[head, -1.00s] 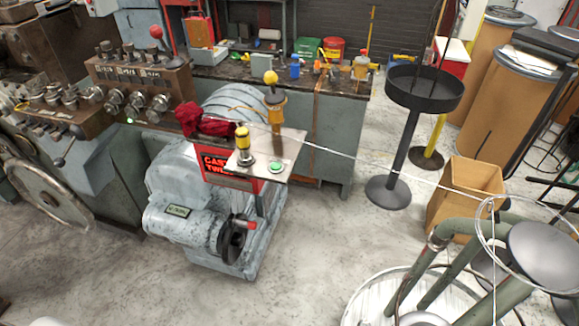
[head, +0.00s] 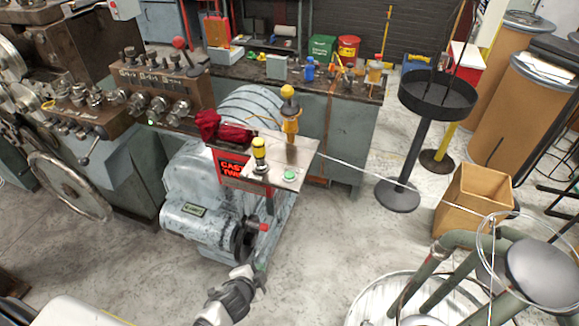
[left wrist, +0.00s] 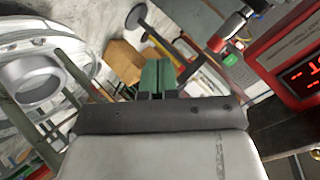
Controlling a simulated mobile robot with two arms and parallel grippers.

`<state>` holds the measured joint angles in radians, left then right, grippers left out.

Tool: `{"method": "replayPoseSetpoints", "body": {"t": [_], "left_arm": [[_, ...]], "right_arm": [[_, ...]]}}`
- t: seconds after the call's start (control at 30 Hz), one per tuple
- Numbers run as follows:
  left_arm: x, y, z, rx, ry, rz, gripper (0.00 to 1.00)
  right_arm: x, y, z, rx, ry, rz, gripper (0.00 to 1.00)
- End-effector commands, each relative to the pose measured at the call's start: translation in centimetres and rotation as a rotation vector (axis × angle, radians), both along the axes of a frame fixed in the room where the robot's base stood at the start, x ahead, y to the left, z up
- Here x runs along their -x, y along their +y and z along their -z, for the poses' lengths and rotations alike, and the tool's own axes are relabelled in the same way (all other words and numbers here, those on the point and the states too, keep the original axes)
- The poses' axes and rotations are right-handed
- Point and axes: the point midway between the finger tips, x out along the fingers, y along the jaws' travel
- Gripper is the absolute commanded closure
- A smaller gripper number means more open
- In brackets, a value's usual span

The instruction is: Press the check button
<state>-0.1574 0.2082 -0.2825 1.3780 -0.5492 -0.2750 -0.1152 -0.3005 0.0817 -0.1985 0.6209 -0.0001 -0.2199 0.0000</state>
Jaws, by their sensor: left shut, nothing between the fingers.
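A green round button (head: 289,174) sits on a light metal plate (head: 310,157) on top of the grey machine. A yellow-topped post (head: 259,155) stands on the plate beside it. In the left wrist view the green button (left wrist: 231,59) is at the upper right, next to a red display box (left wrist: 292,55). My left gripper (head: 261,269) is in front of the machine, below the plate and apart from the button. Its green fingers (left wrist: 157,76) are together with nothing between them. My right gripper is not in view.
A yellow-knobbed lever (head: 290,115) rises behind the button. A red cloth (head: 225,130) lies at the plate's left. A taut wire runs right from the plate area past a black stand (head: 437,95) and a cardboard box (head: 470,203).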

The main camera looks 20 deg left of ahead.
Motion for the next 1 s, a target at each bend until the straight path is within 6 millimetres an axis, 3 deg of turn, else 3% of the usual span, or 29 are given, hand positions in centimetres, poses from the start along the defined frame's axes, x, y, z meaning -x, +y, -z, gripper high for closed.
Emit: {"method": "replayPoseSetpoints", "body": {"t": [0.03,0.2,0.37,0.47,0.6,0.7,0.77,0.87,1.0], "left_arm": [[-1.8,-0.4,-3.8,-0.033,-0.074,0.033,1.0],[-5.8,-1.9,-15.0,-0.162,-0.312,0.125,1.0],[-7.8,-3.7,-24.7,-0.309,-0.546,0.222,1.0],[-9.4,-6.3,-30.0,-0.499,-0.752,0.41,1.0],[-10.2,-11.6,-36.4,-0.947,-1.073,0.832,1.0],[-10.1,-13.9,-37.8,-1.312,-1.195,1.153,1.0],[-10.3,-14.1,-37.8,-1.534,-1.209,1.336,1.0],[-11.4,-12.7,-37.4,-1.874,-1.134,1.608,1.0],[-13.3,-9.1,-37.7,-2.224,-0.9,1.881,1.0]], "right_arm": [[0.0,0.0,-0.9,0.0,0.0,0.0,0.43],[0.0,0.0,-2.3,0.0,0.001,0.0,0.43],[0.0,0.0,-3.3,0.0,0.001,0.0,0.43],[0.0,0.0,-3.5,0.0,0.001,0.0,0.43],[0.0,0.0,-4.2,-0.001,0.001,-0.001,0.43],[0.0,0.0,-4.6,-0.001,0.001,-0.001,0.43],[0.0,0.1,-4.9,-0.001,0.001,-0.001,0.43],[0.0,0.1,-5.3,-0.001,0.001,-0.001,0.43],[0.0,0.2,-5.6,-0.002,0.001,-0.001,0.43]]}}
